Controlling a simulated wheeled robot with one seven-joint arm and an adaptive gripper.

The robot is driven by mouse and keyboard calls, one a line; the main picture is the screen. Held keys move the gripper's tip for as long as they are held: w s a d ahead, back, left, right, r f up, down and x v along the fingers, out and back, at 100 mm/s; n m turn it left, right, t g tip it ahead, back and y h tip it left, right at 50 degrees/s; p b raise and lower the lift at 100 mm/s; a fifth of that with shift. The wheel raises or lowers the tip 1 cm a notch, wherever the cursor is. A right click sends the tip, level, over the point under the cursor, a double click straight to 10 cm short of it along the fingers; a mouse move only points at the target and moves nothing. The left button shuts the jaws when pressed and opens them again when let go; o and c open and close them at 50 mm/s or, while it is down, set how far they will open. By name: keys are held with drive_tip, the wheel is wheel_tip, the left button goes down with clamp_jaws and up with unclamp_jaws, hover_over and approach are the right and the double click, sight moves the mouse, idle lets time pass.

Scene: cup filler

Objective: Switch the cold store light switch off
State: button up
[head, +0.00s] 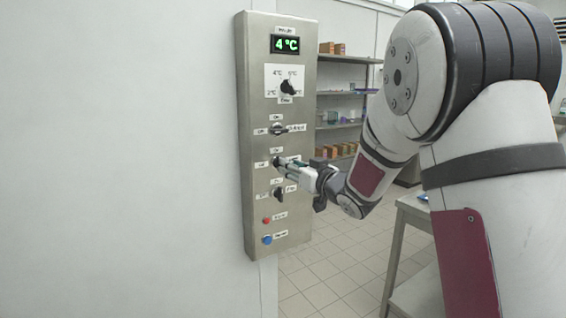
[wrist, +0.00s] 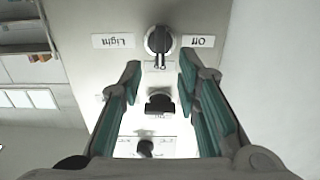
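The switch panel (head: 258,220) is a tall grey box on the wall in the head view. No contact is visible.
Another knob (head: 279,130) sits above and one (head: 278,194) below. A temperature dial (head: 288,88) and a green "4°C" display (head: 286,44) are higher. Shelves (head: 340,92) stand behind; a metal table (head: 412,206) is right.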

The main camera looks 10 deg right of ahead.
drive_tip(key=shift+x, duration=2.5)
clamp_jaws()
